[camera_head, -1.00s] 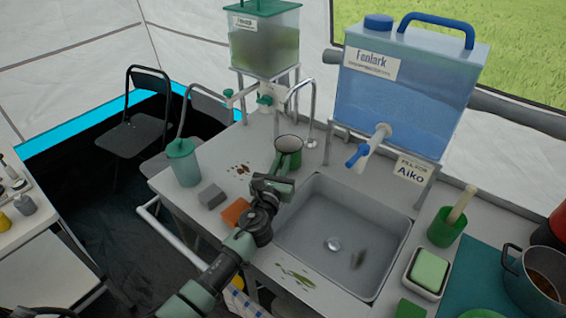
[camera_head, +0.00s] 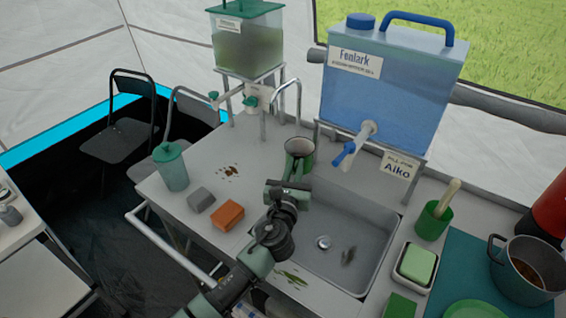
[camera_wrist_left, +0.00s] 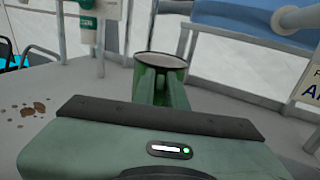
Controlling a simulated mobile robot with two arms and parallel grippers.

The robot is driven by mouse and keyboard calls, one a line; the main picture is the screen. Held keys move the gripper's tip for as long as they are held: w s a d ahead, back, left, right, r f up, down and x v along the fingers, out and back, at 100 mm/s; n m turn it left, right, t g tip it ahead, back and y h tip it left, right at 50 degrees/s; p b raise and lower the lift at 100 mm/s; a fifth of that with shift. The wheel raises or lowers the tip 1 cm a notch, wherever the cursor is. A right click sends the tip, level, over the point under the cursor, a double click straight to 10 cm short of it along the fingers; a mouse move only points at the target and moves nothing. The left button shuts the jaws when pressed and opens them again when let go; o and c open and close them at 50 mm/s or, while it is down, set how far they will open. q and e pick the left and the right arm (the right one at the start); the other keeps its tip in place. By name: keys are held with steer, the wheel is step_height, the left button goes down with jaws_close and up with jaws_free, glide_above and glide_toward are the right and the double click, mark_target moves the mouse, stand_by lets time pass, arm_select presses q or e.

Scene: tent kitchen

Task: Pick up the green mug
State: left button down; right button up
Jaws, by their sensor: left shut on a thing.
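My right gripper is not in view.
The metal sink (camera_head: 375,215) lies right of my left arm. Behind stand a blue water tank (camera_head: 385,95) with a tap (camera_head: 357,145) and a green-lidded tank (camera_head: 247,40). A lidded cup (camera_head: 170,168), grey block (camera_head: 200,199) and orange sponge (camera_head: 228,215) are left.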

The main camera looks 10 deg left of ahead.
arm_select(q)
steer(key=s+d+b, duration=0.1)
steer(key=s+d, duration=0.2)
steer(key=d, duration=0.6)
steer(key=shift+s+b, duration=0.15)
steer(key=shift+b, duration=0.2)
stand_by(1.4)
stand_by(0.4)
